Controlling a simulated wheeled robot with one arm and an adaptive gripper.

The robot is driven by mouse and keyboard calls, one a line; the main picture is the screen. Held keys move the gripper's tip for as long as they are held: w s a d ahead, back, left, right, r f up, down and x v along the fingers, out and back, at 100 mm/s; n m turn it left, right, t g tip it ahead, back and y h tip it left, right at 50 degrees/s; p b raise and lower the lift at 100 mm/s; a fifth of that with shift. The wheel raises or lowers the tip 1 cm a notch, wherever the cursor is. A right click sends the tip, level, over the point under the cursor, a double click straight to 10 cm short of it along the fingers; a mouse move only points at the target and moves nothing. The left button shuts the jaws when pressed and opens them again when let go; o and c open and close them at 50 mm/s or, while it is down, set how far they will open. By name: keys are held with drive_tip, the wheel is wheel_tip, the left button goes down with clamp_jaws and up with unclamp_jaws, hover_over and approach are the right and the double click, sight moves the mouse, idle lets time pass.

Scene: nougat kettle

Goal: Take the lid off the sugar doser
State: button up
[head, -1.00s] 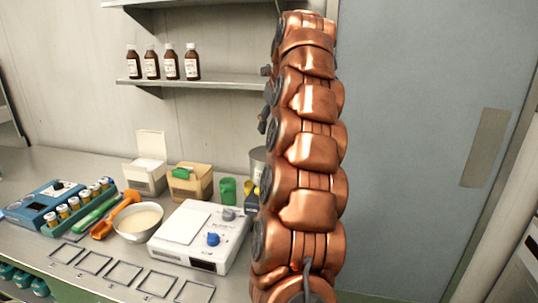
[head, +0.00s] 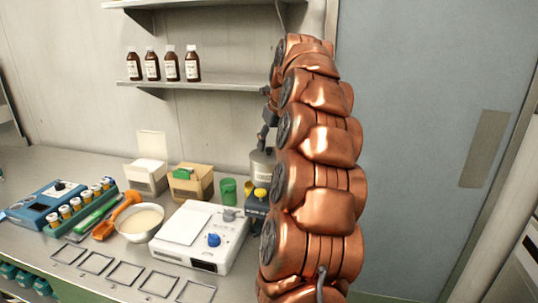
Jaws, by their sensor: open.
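A grey metal canister (head: 262,166), which looks like the sugar doser, stands at the back of the bench in the head view. My copper arm hides its right side. Its narrower top, apparently the lid, is on it. My gripper (head: 264,137) shows as small dark parts just above the canister, beside my arm. It is open, with nothing visible in it. The arm covers part of it, and I cannot tell whether the fingers touch the lid.
A dark device with a yellow knob (head: 260,192) stands in front of the canister. A green cup (head: 228,190), a cardboard box (head: 203,188), a white scale (head: 222,256) and a bowl (head: 138,233) are to the left. A shelf (head: 205,84) with brown bottles is above.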

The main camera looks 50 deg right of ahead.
drive_tip(key=shift+x, duration=1)
drive_tip(key=shift+c, duration=0.4)
clamp_jaws()
